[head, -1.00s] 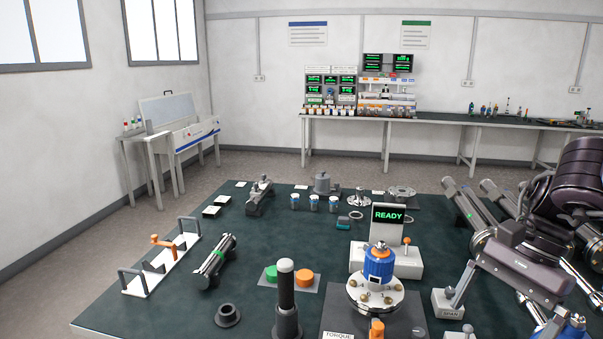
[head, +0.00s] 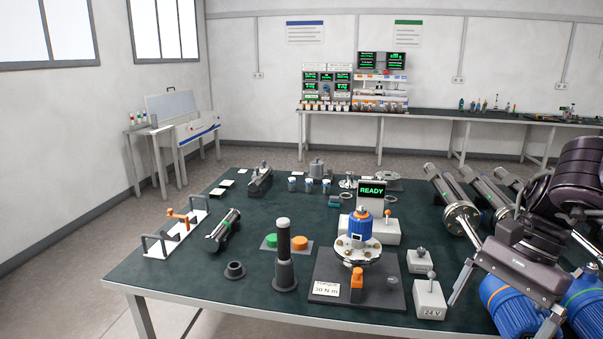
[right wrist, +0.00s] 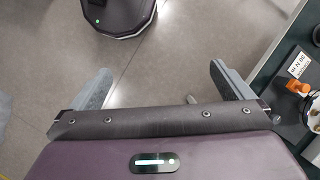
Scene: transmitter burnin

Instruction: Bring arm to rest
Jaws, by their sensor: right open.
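My right gripper (right wrist: 160,72) is open and empty in the right wrist view. Its two grey fingers are wide apart over bare floor, with the table edge to the right. In the head view, my right arm comes in at the right, and its purple wrist hangs by the table's right side. My left gripper is in neither view. A blue transmitter (head: 364,228) stands upright on a round metal flange (head: 362,248) on the torque fixture plate (head: 333,265). No gripper touches it.
The dark green table (head: 220,284) also carries a READY display (head: 371,191), a black post (head: 284,255), a white rack (head: 160,242) and a 24 V box (head: 430,300). Large blue housings (head: 505,300) are partly hidden by my arm. My base (right wrist: 112,12) shows beyond the fingers.

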